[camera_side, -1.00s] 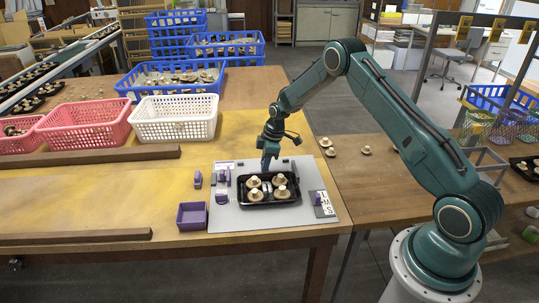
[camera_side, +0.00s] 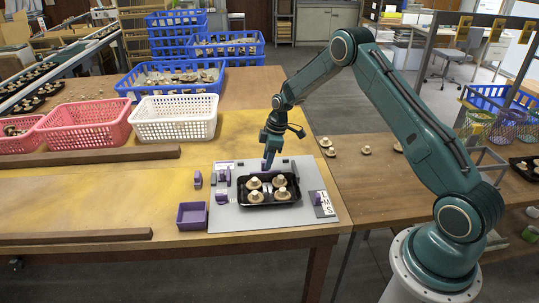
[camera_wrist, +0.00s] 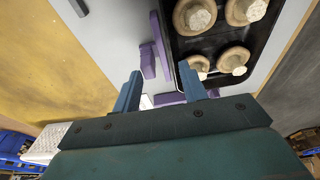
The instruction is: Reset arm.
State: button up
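My gripper (camera_side: 268,165) hangs above the back edge of the black tray (camera_side: 268,204) in the side view. In the wrist view my gripper's (camera_wrist: 160,84) two blue fingers stand apart with nothing held between them. The tray also shows in the wrist view (camera_wrist: 215,42), with several brown mushrooms (camera_wrist: 196,16) in it. In the side view the mushrooms (camera_side: 255,196) stand stem up in the tray. The tray sits on a grey board (camera_side: 228,218).
Purple blocks (camera_side: 222,174) and a small purple box (camera_side: 192,215) are left of the tray. A white basket (camera_side: 172,120), a pink basket (camera_side: 86,127) and a blue crate (camera_side: 165,93) stand further back left. Loose mushrooms (camera_side: 327,143) lie on the right-hand table.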

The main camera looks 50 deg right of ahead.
jog(key=shift+r, duration=0.15)
jog(key=s+a+r+m+t, duration=0.1)
jog(key=s+a+r, duration=0.25)
jog(key=r, duration=0.45)
jog(key=s+a+r+m+h, duration=0.1)
jog(key=s+a+r+m, duration=0.2)
jog(key=r, duration=0.6)
jog(key=s+a+r+t, duration=0.1)
jog(key=s+a+r, duration=0.2)
jog(key=s+r, duration=0.35)
jog(key=s+a+r+m+t, duration=0.1)
jog(key=s+a+r+m, duration=0.1)
jog(key=s, duration=1)
jog(key=s+a+r+m, duration=0.3)
jog(key=s+r, duration=0.2)
jog(key=s, duration=0.6)
jog(key=shift+s+a+t+h, duration=0.25)
jog(key=shift+s+t+h, duration=0.15)
